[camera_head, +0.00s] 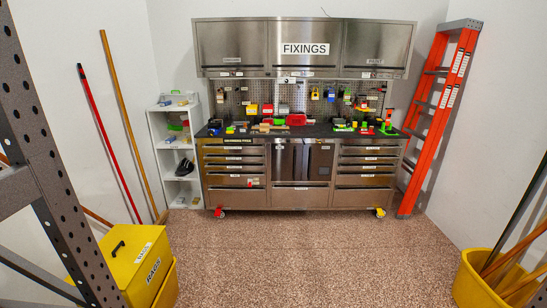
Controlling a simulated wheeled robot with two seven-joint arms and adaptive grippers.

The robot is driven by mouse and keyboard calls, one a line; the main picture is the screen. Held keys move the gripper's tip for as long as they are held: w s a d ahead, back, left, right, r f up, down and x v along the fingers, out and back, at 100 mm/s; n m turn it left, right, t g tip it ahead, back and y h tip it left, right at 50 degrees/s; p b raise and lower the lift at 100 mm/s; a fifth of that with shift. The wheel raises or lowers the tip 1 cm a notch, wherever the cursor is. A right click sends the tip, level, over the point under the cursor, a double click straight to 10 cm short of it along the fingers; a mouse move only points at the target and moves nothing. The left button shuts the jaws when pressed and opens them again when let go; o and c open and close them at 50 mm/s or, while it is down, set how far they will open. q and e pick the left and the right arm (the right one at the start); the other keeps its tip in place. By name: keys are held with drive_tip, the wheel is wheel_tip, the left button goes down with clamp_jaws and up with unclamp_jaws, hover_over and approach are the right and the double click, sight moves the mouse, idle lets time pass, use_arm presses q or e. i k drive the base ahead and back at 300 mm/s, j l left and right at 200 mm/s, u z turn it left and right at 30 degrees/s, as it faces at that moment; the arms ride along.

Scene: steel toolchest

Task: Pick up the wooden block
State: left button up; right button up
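A steel toolchest (222,187) with a dark worktop stands against the far wall. Small tan, wood-coloured pieces (263,128) lie on the worktop left of its middle, among coloured bins and tools. They are too small in the picture for me to tell for certain which one is the wooden block. Neither of my grippers is in the head view.
Open speckled floor (290,255) lies before the chest. A grey perforated metal frame (62,205) stands close at left, with a yellow rags bin (125,268) behind it. A yellow bucket (470,282) is at right; an orange ladder (433,130) leans beside the chest.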

sight(264, 128)
drive_tip(key=i, duration=3.8)
drive_tip(key=z, duration=0.45)
